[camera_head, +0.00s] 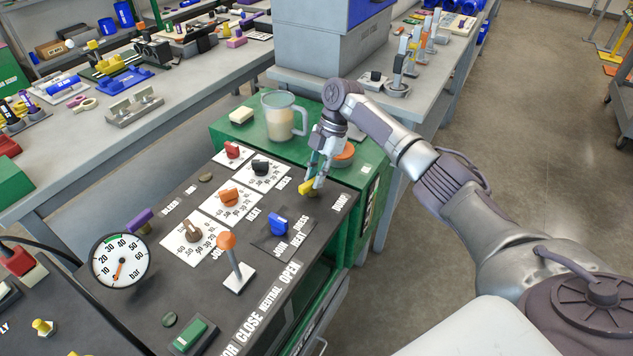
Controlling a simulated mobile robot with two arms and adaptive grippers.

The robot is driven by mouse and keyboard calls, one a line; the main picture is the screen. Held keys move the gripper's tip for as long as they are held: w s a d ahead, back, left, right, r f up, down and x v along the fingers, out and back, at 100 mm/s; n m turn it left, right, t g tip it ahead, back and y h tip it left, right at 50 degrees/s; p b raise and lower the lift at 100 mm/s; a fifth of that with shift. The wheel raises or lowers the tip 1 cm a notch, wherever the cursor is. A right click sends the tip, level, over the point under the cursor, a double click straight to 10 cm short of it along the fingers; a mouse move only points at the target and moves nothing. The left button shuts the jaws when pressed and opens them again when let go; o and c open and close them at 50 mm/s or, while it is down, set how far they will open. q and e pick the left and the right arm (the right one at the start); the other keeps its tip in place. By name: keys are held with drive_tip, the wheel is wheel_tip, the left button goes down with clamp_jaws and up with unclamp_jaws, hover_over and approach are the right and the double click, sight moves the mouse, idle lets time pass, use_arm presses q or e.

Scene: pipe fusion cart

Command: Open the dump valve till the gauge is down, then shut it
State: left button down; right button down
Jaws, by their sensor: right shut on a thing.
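The round white bar gauge (121,260) stands at the left of the panel. Its orange needle points downward, near the bottom of the dial; the exact reading is too small to tell. My left gripper is out of view.
The panel also bears an orange-knobbed lever (227,243), a blue knob (278,223), several dial knobs and a green switch (193,336). A jug (283,116) and an orange-topped item (344,153) stand on the green cart top close to my right gripper. Open floor lies right.

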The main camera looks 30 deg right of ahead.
drive_tip(key=shift+w+a+n+g+b, duration=0.15)
drive_tip(key=shift+n+g+b, duration=0.45)
drive_tip(key=shift+n+b, duration=0.75)
drive_tip(key=shift+n+h, duration=0.3)
drive_tip(key=shift+n, duration=0.15)
drive_tip(key=c, duration=1.1)
unclamp_jaws()
drive_tip(key=shift+w, duration=0.1)
drive_tip(key=v, duration=1.2)
